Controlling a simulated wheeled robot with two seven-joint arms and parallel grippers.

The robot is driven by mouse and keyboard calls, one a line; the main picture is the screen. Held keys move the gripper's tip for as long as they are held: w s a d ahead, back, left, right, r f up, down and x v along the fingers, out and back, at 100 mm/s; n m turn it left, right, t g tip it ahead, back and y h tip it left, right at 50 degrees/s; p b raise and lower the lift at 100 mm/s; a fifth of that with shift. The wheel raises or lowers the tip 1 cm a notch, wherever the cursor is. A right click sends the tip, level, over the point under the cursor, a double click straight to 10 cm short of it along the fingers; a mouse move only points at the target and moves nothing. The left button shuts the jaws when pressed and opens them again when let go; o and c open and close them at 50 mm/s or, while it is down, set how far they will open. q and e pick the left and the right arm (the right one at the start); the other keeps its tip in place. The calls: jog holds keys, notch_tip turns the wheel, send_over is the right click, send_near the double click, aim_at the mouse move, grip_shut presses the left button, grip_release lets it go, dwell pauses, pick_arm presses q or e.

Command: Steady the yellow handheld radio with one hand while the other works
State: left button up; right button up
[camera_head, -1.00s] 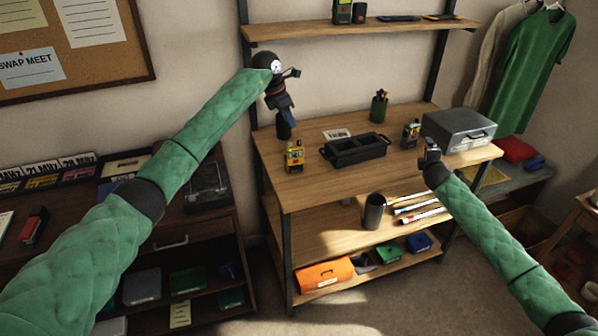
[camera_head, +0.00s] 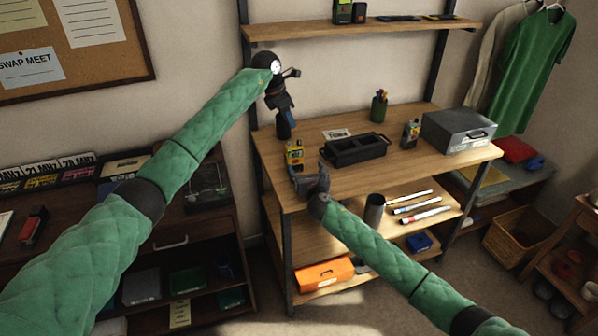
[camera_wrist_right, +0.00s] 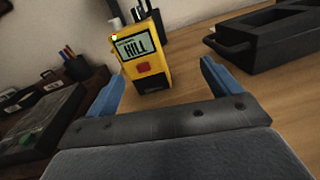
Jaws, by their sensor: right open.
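The yellow radio (camera_head: 295,156) stands upright near the left front of the wooden bench top. In the right wrist view the radio (camera_wrist_right: 146,62) shows a lit screen, a green light and a red button. My right gripper (camera_head: 311,177) is open in front of the radio. In the right wrist view its blue fingers (camera_wrist_right: 162,86) are spread with the radio beyond and between them, not visibly touching. My left gripper (camera_head: 284,126) points down behind and above the radio, apart from it as far as I can see. Its finger gap cannot be made out.
A black tray (camera_head: 355,151) sits right of the radio. Another small handheld device (camera_head: 410,134), a pen cup (camera_head: 379,106) and a grey metal box (camera_head: 458,131) stand farther right and back. A dark cup (camera_head: 375,210) stands on the shelf below. An upper shelf (camera_head: 350,30) hangs above.

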aim_at(295, 162)
jog(key=shift+s+a+n, duration=0.15)
jog(key=shift+a+n, duration=0.1)
jog(key=shift+a, duration=0.35)
jog(key=shift+s+a+n, duration=0.15)
jog(key=shift+a+n, duration=0.1)
jog(key=shift+a, duration=0.35)
jog(key=shift+w+a+y, duration=0.15)
jog(key=shift+w+y, duration=0.05)
jog(key=shift+y, duration=0.1)
jog(key=shift+x, duration=3.65)
jog(key=shift+c, duration=0.4)
